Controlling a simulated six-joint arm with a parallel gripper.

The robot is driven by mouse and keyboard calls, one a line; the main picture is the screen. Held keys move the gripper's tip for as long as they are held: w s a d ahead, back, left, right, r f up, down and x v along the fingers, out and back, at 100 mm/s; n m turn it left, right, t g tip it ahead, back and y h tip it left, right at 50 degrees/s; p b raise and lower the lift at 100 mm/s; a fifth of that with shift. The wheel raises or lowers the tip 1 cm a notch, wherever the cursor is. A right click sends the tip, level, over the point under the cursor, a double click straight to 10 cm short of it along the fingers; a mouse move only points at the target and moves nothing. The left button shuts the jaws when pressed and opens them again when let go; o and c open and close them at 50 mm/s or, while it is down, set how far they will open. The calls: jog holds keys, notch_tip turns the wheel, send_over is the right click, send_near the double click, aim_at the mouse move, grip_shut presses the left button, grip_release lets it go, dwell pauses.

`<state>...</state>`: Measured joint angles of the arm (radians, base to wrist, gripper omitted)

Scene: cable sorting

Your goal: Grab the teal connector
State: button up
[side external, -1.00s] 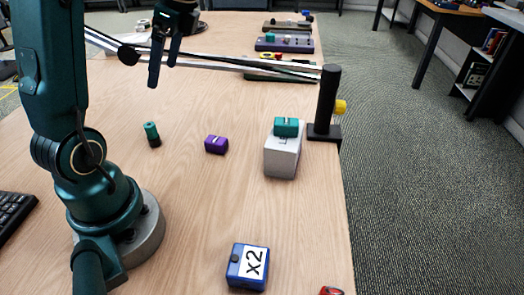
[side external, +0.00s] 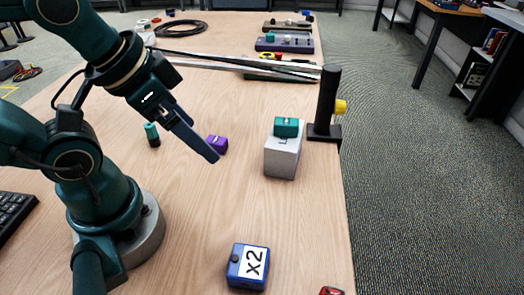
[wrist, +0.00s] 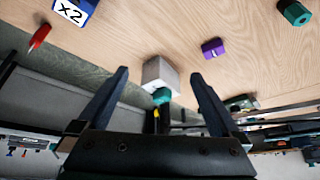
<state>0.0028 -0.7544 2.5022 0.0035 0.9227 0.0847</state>
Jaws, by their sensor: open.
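A teal connector (side external: 286,127) sits on top of a light grey box (side external: 281,160) near the table's right edge. In the wrist view the teal connector (wrist: 161,96) shows between the fingers, at the end of the grey box (wrist: 158,72). My gripper (side external: 208,150) is open and empty, up and to the left of the box in the side view. It also shows in the wrist view (wrist: 158,75), with its two fingers spread wide. A second teal piece, a small dark-ended cylinder (side external: 152,134), is on the table behind my gripper.
A purple connector (side external: 217,144) lies near my fingertips in the picture. A black post (side external: 326,100) with a yellow knob stands right behind the grey box. A blue x2 box (side external: 248,267) is at the front. Metal rails (side external: 240,66) cross the back. The table between the purple piece and the x2 box is clear.

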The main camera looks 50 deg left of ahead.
jog(key=shift+w+r+n, duration=0.1)
jog(key=shift+w+n, duration=0.15)
jog(key=shift+n, duration=0.25)
jog(key=c, duration=0.5)
